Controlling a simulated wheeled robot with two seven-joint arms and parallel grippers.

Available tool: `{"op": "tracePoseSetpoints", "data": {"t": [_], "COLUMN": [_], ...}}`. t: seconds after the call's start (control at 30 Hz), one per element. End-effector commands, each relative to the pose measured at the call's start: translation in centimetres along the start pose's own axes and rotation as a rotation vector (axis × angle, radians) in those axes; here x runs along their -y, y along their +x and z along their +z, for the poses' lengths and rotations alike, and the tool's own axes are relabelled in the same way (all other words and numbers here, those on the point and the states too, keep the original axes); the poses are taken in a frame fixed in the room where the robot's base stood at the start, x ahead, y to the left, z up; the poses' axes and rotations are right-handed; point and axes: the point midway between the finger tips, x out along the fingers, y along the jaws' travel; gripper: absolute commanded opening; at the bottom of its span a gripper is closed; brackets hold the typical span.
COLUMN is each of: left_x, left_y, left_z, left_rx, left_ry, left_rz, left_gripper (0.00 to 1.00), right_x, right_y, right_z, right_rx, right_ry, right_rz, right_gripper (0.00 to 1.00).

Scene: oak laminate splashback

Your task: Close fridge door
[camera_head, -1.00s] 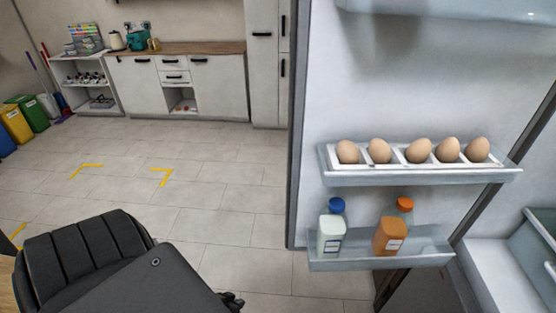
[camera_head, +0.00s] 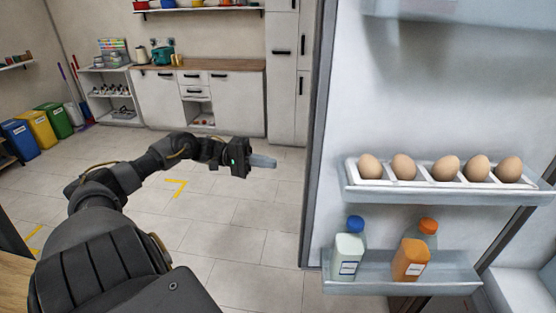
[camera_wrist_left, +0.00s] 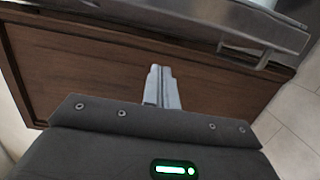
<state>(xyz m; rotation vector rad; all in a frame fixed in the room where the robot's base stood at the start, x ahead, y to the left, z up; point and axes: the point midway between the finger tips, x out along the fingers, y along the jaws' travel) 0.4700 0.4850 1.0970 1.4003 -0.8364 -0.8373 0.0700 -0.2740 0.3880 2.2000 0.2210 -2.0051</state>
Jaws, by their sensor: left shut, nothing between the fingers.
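The fridge door (camera_head: 420,110) stands open on the right of the head view, its white inner side facing me. Its dark left edge (camera_head: 313,150) runs top to bottom. My left gripper (camera_head: 272,162) is shut and empty, stretched out over the floor to the left of that edge in the picture. Its closed fingers also show in the left wrist view (camera_wrist_left: 161,72), in front of a brown wood-look panel (camera_wrist_left: 100,65). I cannot tell from the frames whether the fingers touch anything. My right gripper is not in view.
The door carries an egg rack (camera_head: 440,190) with several eggs. A lower shelf (camera_head: 400,284) holds a white bottle (camera_head: 347,256) and an orange bottle (camera_head: 411,260). Cabinets (camera_head: 237,100) and coloured bins (camera_head: 42,130) stand far back. The tiled floor (camera_head: 230,210) between is clear.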

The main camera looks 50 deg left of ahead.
Motion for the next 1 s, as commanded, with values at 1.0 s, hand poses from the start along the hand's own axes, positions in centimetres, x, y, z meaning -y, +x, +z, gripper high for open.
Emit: {"op": "tracePoseSetpoints", "data": {"t": [1.0], "left_x": [-0.1], "left_y": [10.4], "left_z": [3.5], "left_rx": [-0.002], "left_ry": [0.002], "left_rz": [-0.002], "left_gripper": [0.00], "right_x": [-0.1], "right_y": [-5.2], "right_z": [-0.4], "right_rx": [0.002], "right_ry": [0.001], "right_rz": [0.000], "right_gripper": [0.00]}}
